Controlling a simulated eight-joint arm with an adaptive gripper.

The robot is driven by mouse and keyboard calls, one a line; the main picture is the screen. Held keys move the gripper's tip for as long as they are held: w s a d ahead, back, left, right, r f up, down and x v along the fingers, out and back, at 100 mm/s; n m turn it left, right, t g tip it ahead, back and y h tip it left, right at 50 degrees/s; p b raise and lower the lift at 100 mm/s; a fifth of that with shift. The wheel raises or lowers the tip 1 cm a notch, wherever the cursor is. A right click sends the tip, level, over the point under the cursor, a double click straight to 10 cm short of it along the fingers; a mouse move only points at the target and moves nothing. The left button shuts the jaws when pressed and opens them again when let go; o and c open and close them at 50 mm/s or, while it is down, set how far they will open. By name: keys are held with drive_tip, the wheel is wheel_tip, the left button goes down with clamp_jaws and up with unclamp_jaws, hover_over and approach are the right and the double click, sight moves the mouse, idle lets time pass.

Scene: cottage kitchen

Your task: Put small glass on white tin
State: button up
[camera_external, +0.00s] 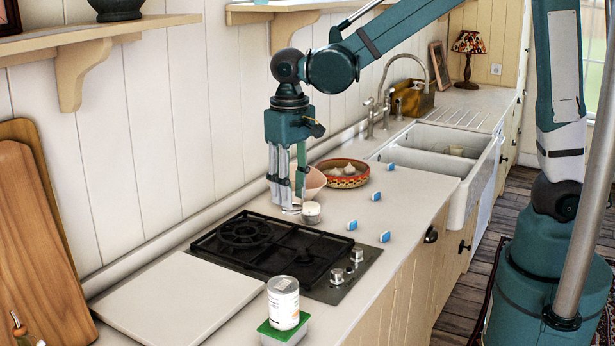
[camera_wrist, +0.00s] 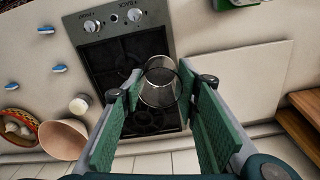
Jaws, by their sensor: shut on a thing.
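In the external view the glass (camera_external: 291,209) shows only faintly at the fingertips. The white tin (camera_external: 284,301), a can with a printed label, stands upright at the front of the counter on a green-topped container (camera_external: 276,332). I cannot make out the tin in the wrist view.
A black gas hob (camera_external: 262,248) lies between gripper and tin. A small white pot (camera_external: 311,212) and a pink bowl (camera_external: 314,180) stand close to the gripper. Several blue-and-white blocks (camera_external: 352,225) lie along the counter. A pale board (camera_external: 180,292) lies flat left of the hob.

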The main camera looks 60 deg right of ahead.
drive_tip(key=s+a+r+n, duration=0.2)
drive_tip(key=s+a, duration=0.3)
drive_tip(key=a, duration=0.5)
drive_tip(key=s+a+r+n, duration=0.3)
drive_tip(key=s+a, duration=0.2)
drive_tip(key=a, duration=0.6)
drive_tip(key=shift+s+n, duration=0.3)
drive_tip(key=shift+s, duration=0.05)
drive_tip(key=shift+a, duration=0.1)
approach(282, 283)
drive_tip(key=shift+p, duration=0.35)
drive_tip(key=shift+a, duration=0.1)
drive_tip(key=shift+f, duration=2.15)
drive_tip(key=shift+f, duration=0.15)
drive_tip(key=o, duration=0.9)
drive_tip(key=shift+o, duration=0.2)
